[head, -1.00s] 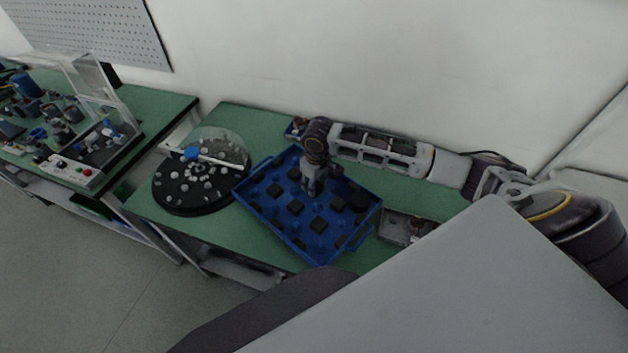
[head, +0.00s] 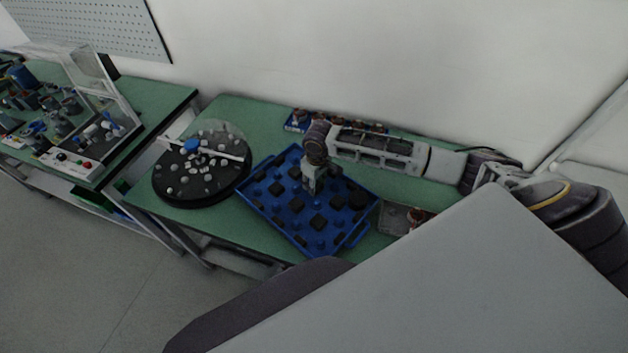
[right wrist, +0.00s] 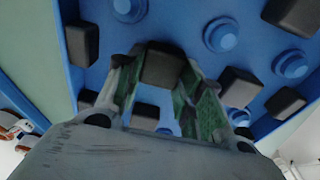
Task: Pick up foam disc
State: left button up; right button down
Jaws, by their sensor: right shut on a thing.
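A blue tray (head: 268,229) on the green table holds several dark foam pieces, such as one (head: 318,223) near its middle, set among blue round pegs. My right gripper (head: 311,187) is over the far middle part of the tray. In the right wrist view its two fingers (right wrist: 161,84) are closed on a dark foam disc (right wrist: 163,64), which sits between the tips. I cannot tell whether this disc is clear of the tray. My left gripper is out of view.
A black round plate (head: 172,190) with small pale parts and a clear cover stands left of the tray. A blue bin (head: 296,122) of parts lies behind my arm, and a grey box (head: 392,219) is at the tray's right. A second bench (head: 160,93) with equipment is at far left.

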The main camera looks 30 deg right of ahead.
jog(key=shift+w+r, duration=0.1)
jog(key=c, duration=0.9)
grip_release()
jog(key=r, duration=0.4)
jog(key=s+r, duration=0.1)
jog(key=r, duration=0.7)
jog(key=shift+s+b, duration=0.2)
jog(key=shift+b, duration=0.15)
jog(key=shift+f, duration=0.1)
jog(key=shift+f, duration=0.1)
